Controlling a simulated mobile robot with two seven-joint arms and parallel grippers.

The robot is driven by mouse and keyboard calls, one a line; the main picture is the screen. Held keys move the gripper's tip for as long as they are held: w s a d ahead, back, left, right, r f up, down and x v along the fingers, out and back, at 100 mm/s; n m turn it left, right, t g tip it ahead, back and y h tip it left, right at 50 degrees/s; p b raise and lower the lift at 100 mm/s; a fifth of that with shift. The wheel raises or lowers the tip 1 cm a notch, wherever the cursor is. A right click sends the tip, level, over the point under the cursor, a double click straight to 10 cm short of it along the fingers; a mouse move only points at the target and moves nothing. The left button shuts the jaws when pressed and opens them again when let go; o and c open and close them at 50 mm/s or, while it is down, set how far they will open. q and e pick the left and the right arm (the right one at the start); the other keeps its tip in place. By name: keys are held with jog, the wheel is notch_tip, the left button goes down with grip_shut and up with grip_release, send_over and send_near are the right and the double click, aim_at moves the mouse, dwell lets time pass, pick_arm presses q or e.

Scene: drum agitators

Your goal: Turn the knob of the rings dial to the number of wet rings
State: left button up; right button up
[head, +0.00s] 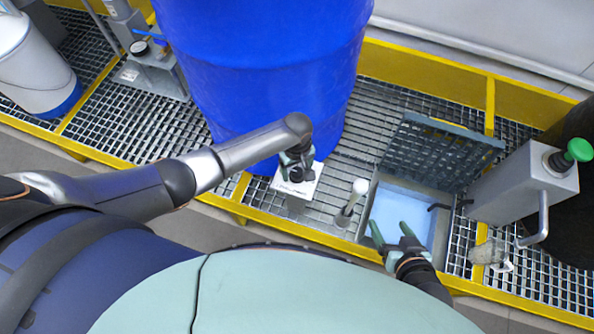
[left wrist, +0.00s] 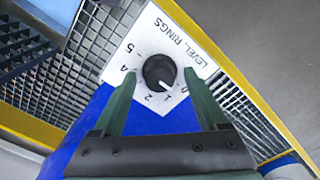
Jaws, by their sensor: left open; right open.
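The rings dial is a white plate (head: 305,188) at the foot of the blue drum. In the left wrist view the plate (left wrist: 177,38) reads "LEVEL RINGS", with 0, 1, 2, 4 and 5 legible around a black knob (left wrist: 158,70). The place between 2 and 4 is hidden by a finger. The knob's white mark points close to 1. My left gripper (left wrist: 163,105) is open, its green fingers on either side of the knob, apart from it; it also shows in the head view (head: 292,165). My right gripper (head: 393,236) is open and empty by the pit. No wet rings are discernible.
A pale-topped rod (head: 358,188) stands beside the open pit with light blue inside (head: 402,212). A raised grate lid (head: 440,150) leans behind it. The blue drum (head: 265,70) rises behind the dial. A grey box with a green button (head: 578,150) stands right.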

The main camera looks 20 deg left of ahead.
pick_arm(q)
jog(key=shift+f, duration=0.15)
jog(key=shift+c, duration=0.2)
grip_shut()
dwell(0.4)
